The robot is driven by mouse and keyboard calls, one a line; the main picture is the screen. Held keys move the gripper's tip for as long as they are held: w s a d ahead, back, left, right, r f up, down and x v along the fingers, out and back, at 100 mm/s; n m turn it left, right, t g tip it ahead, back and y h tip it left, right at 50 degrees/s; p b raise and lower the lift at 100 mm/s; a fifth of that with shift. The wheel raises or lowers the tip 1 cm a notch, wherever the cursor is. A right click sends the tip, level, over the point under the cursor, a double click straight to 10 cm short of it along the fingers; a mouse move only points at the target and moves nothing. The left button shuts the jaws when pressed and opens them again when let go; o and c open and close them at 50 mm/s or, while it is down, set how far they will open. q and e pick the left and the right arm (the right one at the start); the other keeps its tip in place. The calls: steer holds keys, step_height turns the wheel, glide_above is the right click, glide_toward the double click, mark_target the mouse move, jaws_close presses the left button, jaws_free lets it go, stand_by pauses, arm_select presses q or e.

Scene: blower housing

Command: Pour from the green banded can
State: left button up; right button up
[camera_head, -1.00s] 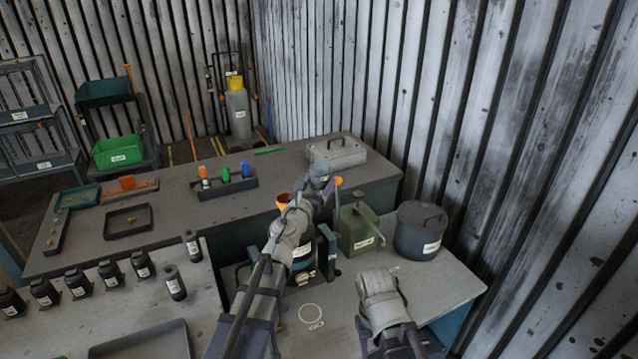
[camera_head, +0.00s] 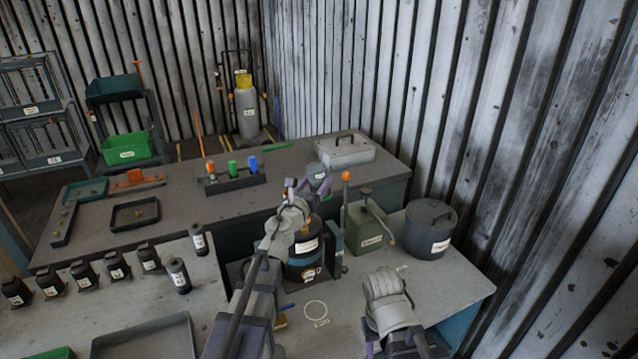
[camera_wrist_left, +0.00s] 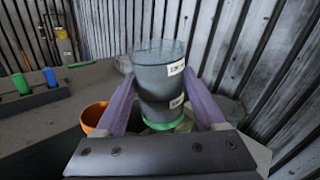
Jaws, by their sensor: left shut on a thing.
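The can (camera_wrist_left: 158,85) is dark grey with white labels and a green band low on its body, seen in the left wrist view. My left gripper (camera_head: 306,188) is shut on it, with purple fingers on either side. The can (camera_head: 317,176) also shows small and grey in the head view, held above the bench. An orange cup-like opening (camera_wrist_left: 94,116) is below and left of the can in the wrist view. In the head view my left arm largely hides it, above a dark labelled drum-like body (camera_head: 305,262). My right arm is at lower right; its fingertips are hidden.
A green box with a lever (camera_head: 368,232) and a dark lidded pot (camera_head: 430,230) stand to the right. Several black bottles (camera_head: 115,265) line the left bench. A rack with coloured items (camera_head: 232,180) and a grey case (camera_head: 344,151) are behind. The right wall is close.

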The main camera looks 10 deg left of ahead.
arm_select(q)
steer(key=shift+w+a+f+n+b, duration=0.25)
steer(key=shift+a+f+n+b, duration=0.5)
steer(key=shift+a, duration=0.35)
steer(key=shift+a+f+n+b, duration=0.1)
steer(key=shift+f+n+b, duration=0.35)
steer(key=shift+f, duration=0.05)
steer(key=shift+f+n, duration=0.25)
steer(key=shift+n, duration=0.25)
